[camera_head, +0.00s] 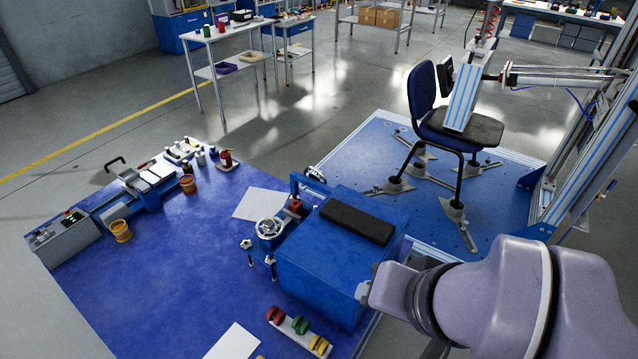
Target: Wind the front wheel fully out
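A silver spoked handwheel (269,228) sits on the near left side of a blue fixture (318,278) on the blue table; I take it as the front wheel. It faces up and to the left. How far it is wound cannot be told. A small red block (296,205) lies between the two wheels. My pale purple arm reaches in from the lower right, beside the blue fixture.
A black pad (357,222) tops the blue fixture. A rack of red, green and yellow pieces (299,330) lies in front. A control box (64,238) and a vise-like device (146,187) stand left. The blue tabletop (185,255) between is clear. A chair (455,125) stands behind.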

